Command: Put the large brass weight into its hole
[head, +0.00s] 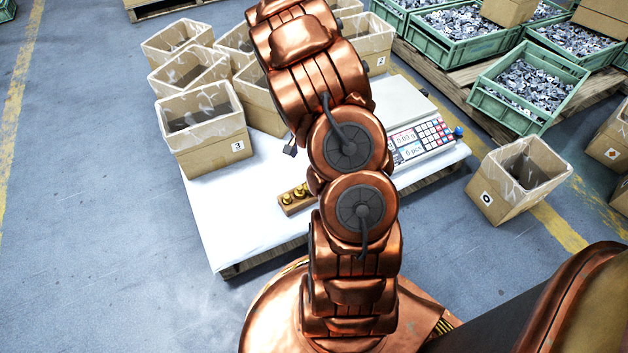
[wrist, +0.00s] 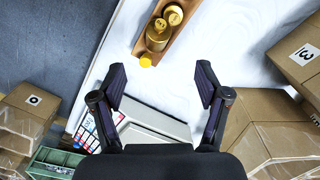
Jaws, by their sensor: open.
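A wooden weight block (wrist: 180,37) lies on the white table top, ahead of my fingers in the wrist view. A large brass weight (wrist: 157,39) with a knob stands at the block. Whether it is seated in a hole I cannot tell. Another brass weight (wrist: 173,15) is beyond it, and a small yellow round piece (wrist: 146,60) is at the near end. The block (head: 297,207) also shows in the head view, partly behind my arm. My gripper (wrist: 160,75) is open and empty, apart from the block. In the head view my arm hides most of the gripper.
A scale with a keypad (head: 424,138) stands on the table (head: 215,215), right of my arm. Several cardboard boxes, one marked 3 (head: 208,140), crowd the table's back left. A box marked 0 (head: 515,185) stands to the right. The table's front left is clear.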

